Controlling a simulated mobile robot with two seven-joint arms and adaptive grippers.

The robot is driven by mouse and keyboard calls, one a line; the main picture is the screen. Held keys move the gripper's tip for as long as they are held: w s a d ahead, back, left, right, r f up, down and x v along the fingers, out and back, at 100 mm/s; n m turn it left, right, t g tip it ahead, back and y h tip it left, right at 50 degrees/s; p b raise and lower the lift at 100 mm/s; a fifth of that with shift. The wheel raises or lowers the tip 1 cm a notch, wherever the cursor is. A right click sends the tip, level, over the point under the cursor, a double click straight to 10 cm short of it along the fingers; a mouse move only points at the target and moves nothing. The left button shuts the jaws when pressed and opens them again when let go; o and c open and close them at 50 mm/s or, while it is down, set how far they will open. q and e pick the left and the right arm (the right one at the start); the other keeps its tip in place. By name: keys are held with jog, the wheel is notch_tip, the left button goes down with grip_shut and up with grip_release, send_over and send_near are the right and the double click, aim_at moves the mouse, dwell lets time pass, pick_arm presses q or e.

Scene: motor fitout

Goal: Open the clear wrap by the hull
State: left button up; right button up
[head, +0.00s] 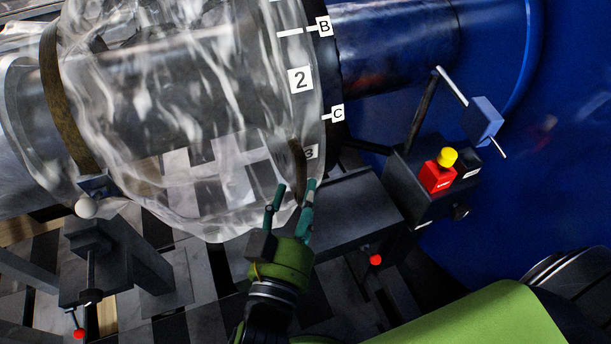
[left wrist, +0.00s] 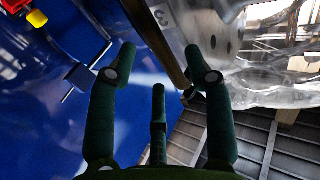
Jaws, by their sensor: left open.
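The clear wrap (head: 170,100) is a crinkled see-through sleeve around a thick metal shaft (head: 390,40) by the blue hull (head: 580,110). Its right rim bears label plates, among them "2" (head: 300,80) and a partly covered "3" (head: 311,152). It also shows in the left wrist view (left wrist: 265,80). A brown strip (head: 298,157) hangs at the wrap's right edge near the "3". My left gripper (head: 294,185), green, is open just below the strip. In the left wrist view the strip (left wrist: 160,40) runs between the open fingers (left wrist: 160,58); contact is unclear. My right gripper is not in view.
A dark control box with a red and yellow button (head: 440,172) stands right of the gripper, with a rod and blue-grey block (head: 483,120) above it. A brown band (head: 64,95) circles the wrap's left end. Dark clamp stands (head: 95,250) sit below left.

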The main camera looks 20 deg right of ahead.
aim_at(302, 186)
pick_arm(q)
jog(key=x, duration=0.3)
jog(key=shift+w+d+p, duration=0.2)
jog(key=shift+w+p, duration=0.1)
jog(key=shift+w+d, duration=0.1)
jog(key=shift+w, duration=0.1)
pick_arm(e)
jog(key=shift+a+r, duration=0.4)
pick_arm(q)
grip_shut()
